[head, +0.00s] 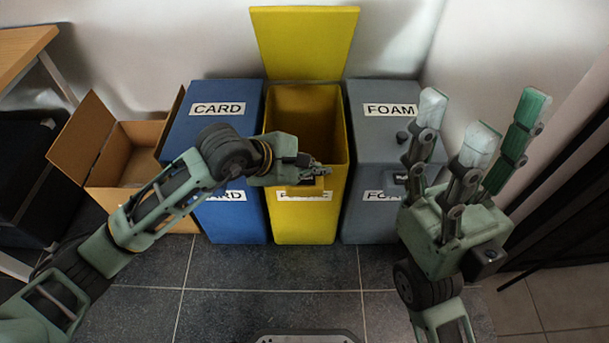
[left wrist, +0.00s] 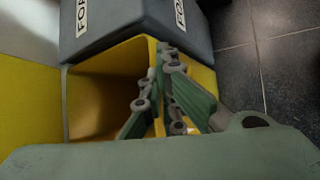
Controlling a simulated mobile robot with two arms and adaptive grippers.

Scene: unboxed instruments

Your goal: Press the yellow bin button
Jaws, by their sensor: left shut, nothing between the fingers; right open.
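The yellow bin (head: 343,160) stands in the middle of three bins, and its lid (head: 305,42) is raised upright against the wall. The bin is open and its inside looks empty where I can see it. My left gripper (head: 322,170) is shut and empty at the bin's front upper edge, over its label. The button is hidden behind the gripper or too small to make out. In the left wrist view the closed fingers (left wrist: 165,75) lie over the yellow rim (left wrist: 205,78); contact is unclear. My right gripper (head: 480,125) is open and empty, fingers up, in front of the grey bin.
A blue CARD bin (head: 235,215) stands left of the yellow one, and a grey FOAM bin (head: 365,205) stands right. An open cardboard box (head: 130,155) is at the left near a wooden table (head: 22,45). The tiled floor (head: 270,285) in front is clear.

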